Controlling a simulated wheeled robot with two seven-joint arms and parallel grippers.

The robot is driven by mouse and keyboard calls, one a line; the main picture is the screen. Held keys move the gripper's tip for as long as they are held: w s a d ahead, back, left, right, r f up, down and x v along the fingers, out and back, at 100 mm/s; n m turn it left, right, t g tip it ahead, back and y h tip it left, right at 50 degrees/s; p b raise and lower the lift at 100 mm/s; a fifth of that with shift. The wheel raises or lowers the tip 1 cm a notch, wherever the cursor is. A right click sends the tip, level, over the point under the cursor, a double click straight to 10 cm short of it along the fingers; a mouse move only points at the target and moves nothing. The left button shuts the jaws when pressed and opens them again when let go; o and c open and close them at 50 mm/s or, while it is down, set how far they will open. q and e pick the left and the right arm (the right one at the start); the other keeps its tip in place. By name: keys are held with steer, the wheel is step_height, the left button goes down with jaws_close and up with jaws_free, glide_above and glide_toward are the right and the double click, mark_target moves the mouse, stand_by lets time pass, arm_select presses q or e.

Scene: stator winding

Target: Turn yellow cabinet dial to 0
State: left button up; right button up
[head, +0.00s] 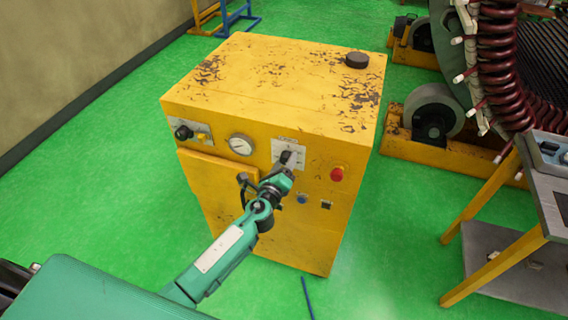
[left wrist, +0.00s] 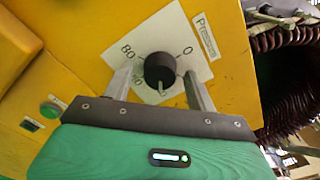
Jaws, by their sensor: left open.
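The yellow cabinet (head: 290,80) stands on the green floor, its paint chipped. On its front is a black dial on a white plate (head: 288,146). In the left wrist view the dial (left wrist: 160,70) has a light pointer at its lower edge, aimed away from the "0" mark at the upper right; "80" shows at the upper left. My left gripper (head: 287,167) is at the dial. In the left wrist view its two open fingers (left wrist: 165,92) stand on either side of the dial; contact cannot be told. My right gripper is not in view.
A yellow-legged table (head: 497,262) stands at the right, near the large coil. Green floor lies between.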

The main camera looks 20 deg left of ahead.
arm_select(q)
steer(key=c, duration=1)
